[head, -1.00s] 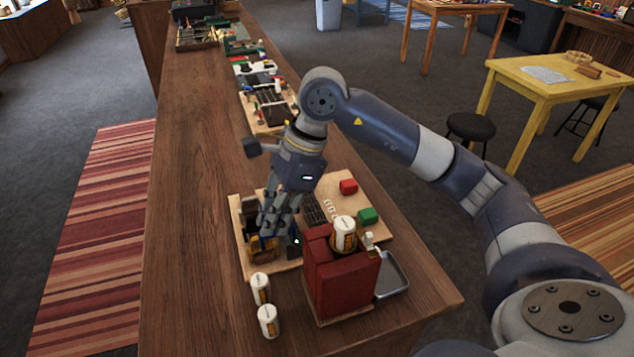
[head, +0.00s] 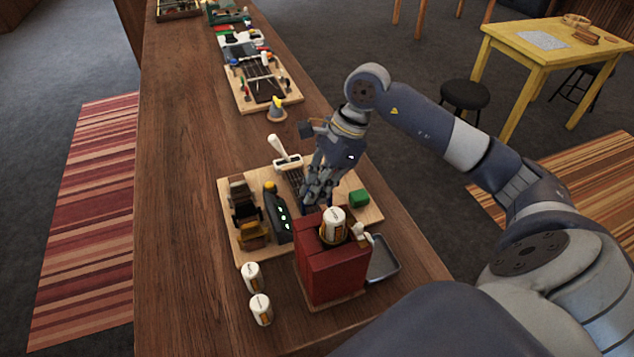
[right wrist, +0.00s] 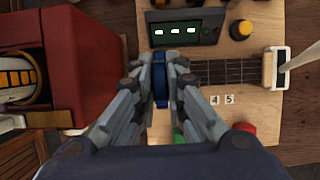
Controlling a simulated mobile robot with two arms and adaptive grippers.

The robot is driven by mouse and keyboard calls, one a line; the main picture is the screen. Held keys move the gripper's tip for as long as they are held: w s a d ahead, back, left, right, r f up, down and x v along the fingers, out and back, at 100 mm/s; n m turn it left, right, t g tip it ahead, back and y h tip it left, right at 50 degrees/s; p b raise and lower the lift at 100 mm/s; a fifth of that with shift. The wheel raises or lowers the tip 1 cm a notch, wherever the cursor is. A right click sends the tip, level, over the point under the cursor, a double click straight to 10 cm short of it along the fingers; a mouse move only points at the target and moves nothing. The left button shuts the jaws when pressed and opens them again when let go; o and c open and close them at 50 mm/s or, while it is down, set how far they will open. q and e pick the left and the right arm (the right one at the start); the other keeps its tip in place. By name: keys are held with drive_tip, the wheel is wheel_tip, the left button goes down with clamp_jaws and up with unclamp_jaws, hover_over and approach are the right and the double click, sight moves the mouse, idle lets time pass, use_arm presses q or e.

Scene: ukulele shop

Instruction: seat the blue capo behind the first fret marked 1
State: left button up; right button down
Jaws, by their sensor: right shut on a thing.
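My right gripper (head: 318,200) points down over the wooden board (head: 238,196), behind the red case. In the right wrist view, its fingers (right wrist: 161,85) are shut on the blue capo (right wrist: 160,76), seen edge-on between them. A dark fretboard (right wrist: 232,72) runs rightward from the fingers to a white block (right wrist: 269,69); the fretboard (head: 293,178) also shows in the head view. The tile marked 1 is not visible. I cannot tell whether the capo touches the fretboard. My left gripper is not in view.
The red case (head: 330,275) with a white-labelled can (head: 333,224) stands close to the gripper. Two white cans (head: 256,293) stand at the front. The counter's left side is clear.

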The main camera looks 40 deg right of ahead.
drive_tip(key=shift+a+f, duration=0.15)
drive_tip(key=shift+f, duration=0.35)
wheel_tip(320, 180, down, 3)
drive_tip(key=shift+r+b, duration=0.1)
drive_tip(key=shift+b, duration=0.8)
drive_tip(key=shift+f+b, duration=0.3)
drive_tip(key=shift+f, duration=0.4)
drive_tip(key=shift+b, duration=0.45)
drive_tip(key=shift+f+b, duration=0.55)
drive_tip(key=shift+b, duration=0.25)
